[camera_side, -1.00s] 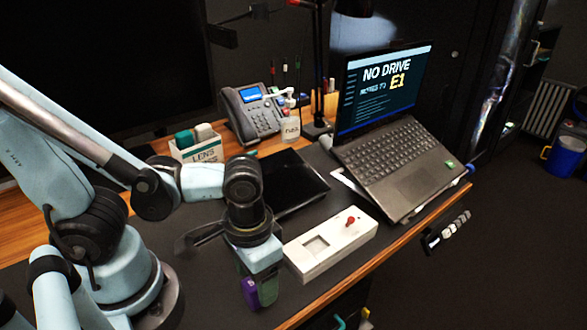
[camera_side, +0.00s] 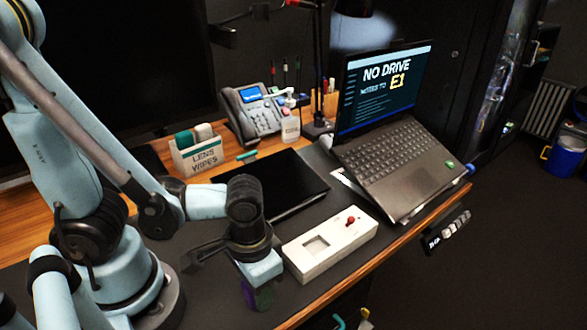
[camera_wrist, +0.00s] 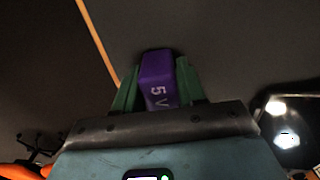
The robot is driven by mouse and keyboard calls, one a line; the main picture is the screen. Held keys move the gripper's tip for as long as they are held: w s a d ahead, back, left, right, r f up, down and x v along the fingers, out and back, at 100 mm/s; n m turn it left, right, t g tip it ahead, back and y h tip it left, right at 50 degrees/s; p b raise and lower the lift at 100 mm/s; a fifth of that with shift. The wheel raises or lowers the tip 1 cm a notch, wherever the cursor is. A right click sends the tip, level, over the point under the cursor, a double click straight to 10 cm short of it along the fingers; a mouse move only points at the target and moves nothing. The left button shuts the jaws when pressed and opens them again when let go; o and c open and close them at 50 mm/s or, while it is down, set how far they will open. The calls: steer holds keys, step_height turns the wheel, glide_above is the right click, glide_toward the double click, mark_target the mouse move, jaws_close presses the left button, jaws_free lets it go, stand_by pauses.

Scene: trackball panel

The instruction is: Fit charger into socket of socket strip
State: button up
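A purple charger (camera_wrist: 158,82) marked "5 V" sits between the green fingers of my gripper (camera_wrist: 160,88) in the wrist view. The fingers press on both of its sides. In the side view my gripper (camera_side: 257,294) points down near the front edge of the dark desk mat, left of a white panel (camera_side: 313,262). The charger (camera_side: 264,298) is dim there and partly hidden. The white panel has a square recess and a red knob. A dark strip (camera_side: 447,230) with pale blocks shows at the desk's right edge; I cannot tell whether it is the socket strip.
A black tablet-like slab (camera_side: 285,186) lies behind the white panel. An open laptop (camera_side: 400,160) stands to the right. A lens wipes box (camera_side: 200,155), a desk phone (camera_side: 255,114) and a small bottle (camera_side: 290,130) stand at the back. The desk's wooden front edge (camera_side: 355,277) runs close by.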

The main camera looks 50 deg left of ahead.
steer(key=c, duration=0.5)
steer(key=shift+r, duration=0.15)
